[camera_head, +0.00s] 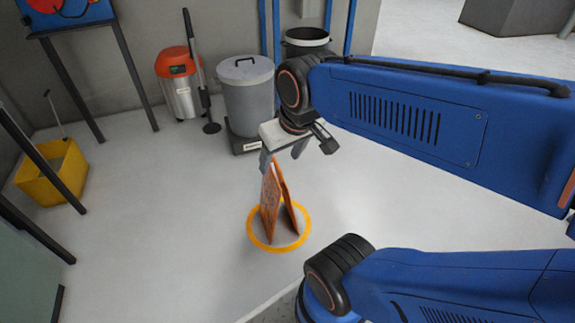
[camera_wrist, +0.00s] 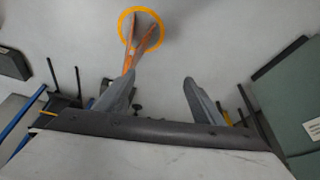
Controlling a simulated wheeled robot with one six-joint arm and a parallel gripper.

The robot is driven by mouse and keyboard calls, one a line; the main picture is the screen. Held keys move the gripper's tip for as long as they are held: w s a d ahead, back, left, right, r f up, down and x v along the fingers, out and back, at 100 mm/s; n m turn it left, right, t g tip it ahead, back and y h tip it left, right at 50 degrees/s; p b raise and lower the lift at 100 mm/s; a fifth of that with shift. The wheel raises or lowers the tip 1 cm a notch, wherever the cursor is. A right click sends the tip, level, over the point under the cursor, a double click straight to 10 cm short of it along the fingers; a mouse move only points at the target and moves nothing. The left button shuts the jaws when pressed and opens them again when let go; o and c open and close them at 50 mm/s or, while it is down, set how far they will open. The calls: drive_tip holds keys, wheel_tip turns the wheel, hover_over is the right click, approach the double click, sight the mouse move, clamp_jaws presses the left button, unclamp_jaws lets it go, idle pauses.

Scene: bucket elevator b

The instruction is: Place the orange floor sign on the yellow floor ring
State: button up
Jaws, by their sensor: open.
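The orange floor sign (camera_head: 270,206) stands upright, its two panels spread like a tent, inside the yellow floor ring (camera_head: 251,233). The ring lies flat on the pale floor around the sign's feet. My gripper (camera_head: 283,160) is open just above the sign's top in the head view. In the wrist view, the sign (camera_wrist: 146,44) and the ring (camera_wrist: 123,28) are at the top centre. There my gripper (camera_wrist: 153,84) has its fingers wide apart, and the sign's top end is beside the left finger. Whether that finger touches the sign I cannot tell.
A grey lidded bin (camera_head: 248,98), an orange and silver vacuum (camera_head: 180,84) and a dark-rimmed bin (camera_head: 306,41) stand at the back wall. A yellow mop bucket (camera_head: 52,172) and metal stand legs are at left. The floor around the ring is clear.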

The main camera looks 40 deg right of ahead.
drive_tip(key=shift+s+a+r+t, duration=0.1)
drive_tip(key=shift+s+a+t, duration=0.1)
drive_tip(key=shift+s, duration=0.7)
drive_tip(key=shift+s+a+r+t, duration=0.1)
drive_tip(key=shift+s+a, duration=0.05)
drive_tip(key=shift+s, duration=0.7)
